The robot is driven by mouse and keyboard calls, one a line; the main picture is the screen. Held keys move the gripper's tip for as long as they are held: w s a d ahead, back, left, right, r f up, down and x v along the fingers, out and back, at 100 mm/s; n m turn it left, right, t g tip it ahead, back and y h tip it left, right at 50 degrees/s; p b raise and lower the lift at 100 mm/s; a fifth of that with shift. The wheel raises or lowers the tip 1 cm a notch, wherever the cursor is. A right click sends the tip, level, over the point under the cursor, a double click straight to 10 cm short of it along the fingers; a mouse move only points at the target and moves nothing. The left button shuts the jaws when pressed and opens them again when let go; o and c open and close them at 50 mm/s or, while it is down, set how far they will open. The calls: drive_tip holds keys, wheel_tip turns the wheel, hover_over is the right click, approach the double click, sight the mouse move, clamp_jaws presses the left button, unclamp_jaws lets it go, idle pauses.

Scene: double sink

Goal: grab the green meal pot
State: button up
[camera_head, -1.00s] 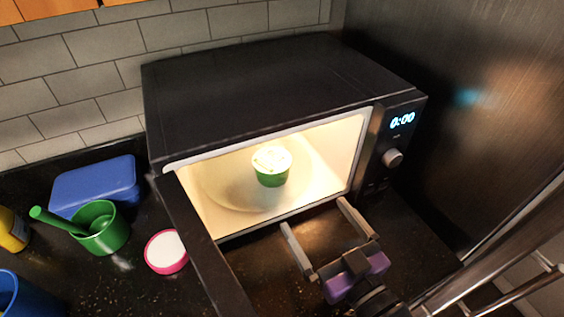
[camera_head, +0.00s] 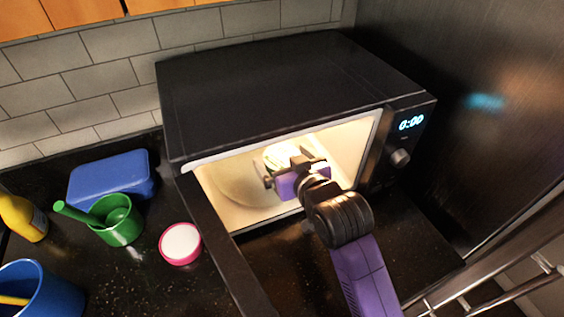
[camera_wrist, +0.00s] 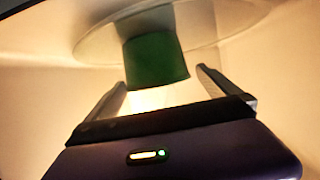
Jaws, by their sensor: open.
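The green meal pot (camera_head: 275,152) stands inside the open, lit microwave (camera_head: 290,90). Its pale top shows in the head view, and my gripper hides most of its body. In the wrist view the green pot (camera_wrist: 155,60) stands on the glass turntable (camera_wrist: 90,47), ahead of and roughly between my fingers. My gripper (camera_wrist: 161,78) is open, with one finger toward each side of the pot; I cannot tell whether either touches it. In the head view my gripper (camera_head: 291,172) reaches through the microwave opening.
The microwave door (camera_head: 222,250) stands open on the left. On the counter to the left are a pink-rimmed round container (camera_head: 180,243), a green cup (camera_head: 119,222) with a handle sticking out, a blue box (camera_head: 112,180), a yellow bottle (camera_head: 20,215) and a blue cup (camera_head: 50,300).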

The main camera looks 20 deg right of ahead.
sight(282, 156)
drive_tip(key=x, duration=0.4)
drive_tip(key=shift+d+p, duration=0.1)
drive_tip(key=shift+p, duration=0.25)
drive_tip(key=shift+f, duration=0.1)
drive_tip(key=c, duration=1.7)
drive_tip(key=shift+c, duration=1.2)
